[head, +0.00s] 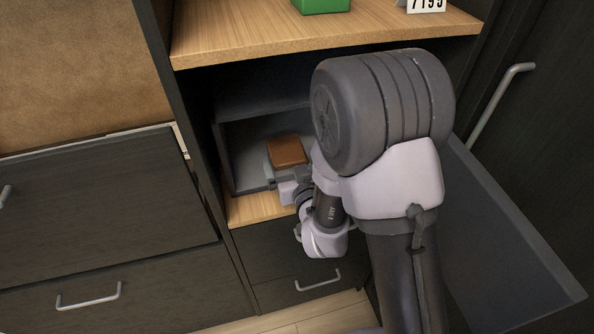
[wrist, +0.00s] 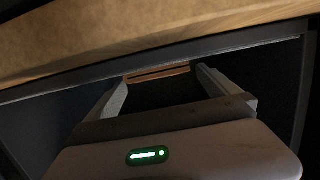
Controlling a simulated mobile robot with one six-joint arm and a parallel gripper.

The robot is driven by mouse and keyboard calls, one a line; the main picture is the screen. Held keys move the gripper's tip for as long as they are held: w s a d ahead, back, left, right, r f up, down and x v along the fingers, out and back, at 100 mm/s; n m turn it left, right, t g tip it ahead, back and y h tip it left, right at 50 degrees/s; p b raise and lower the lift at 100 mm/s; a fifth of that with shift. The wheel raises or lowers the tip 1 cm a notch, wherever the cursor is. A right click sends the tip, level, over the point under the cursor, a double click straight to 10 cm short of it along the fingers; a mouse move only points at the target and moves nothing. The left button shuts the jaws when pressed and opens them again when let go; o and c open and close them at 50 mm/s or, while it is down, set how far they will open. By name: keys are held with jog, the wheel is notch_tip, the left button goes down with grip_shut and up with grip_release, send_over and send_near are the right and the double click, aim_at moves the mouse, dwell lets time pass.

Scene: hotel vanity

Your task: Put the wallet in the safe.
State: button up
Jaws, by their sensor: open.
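The brown wallet (head: 287,151) lies inside the open grey safe (head: 239,150), in the lower compartment of the cabinet. My gripper (head: 286,165) reaches into the safe at the wallet's near side. In the wrist view my gripper (wrist: 160,76) is open, its two fingers spread, with the brown edge of the wallet (wrist: 158,71) showing between or just beyond the tips. I cannot tell whether the fingers touch it. The safe's floor under the wallet is mostly hidden.
The safe door (head: 500,235) hangs open to the right of my arm. A wooden shelf (head: 245,35) above holds a green box (head: 321,5) and a numbered card (head: 426,5). The safe's walls are close around my gripper. Dark drawers (head: 90,210) stand at left.

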jog(key=p+v, duration=0.2)
jog(key=v, duration=0.1)
jog(key=shift+s+d+r+p, duration=0.1)
jog(key=shift+s+r+p, duration=0.05)
jog(key=shift+r+p, duration=0.25)
jog(key=p, duration=0.2)
jog(key=s+p, duration=0.1)
jog(key=p, duration=0.1)
jog(key=shift+d+r, duration=0.15)
jog(key=shift+r, duration=0.05)
jog(key=p+v, duration=0.3)
jog(key=p, duration=0.1)
jog(key=shift+f, duration=0.1)
jog(key=shift+s+d+f+p, duration=0.1)
jog(key=shift+s+f+p, duration=0.05)
jog(key=shift+s+p, duration=0.3)
jog(key=shift+f, duration=0.1)
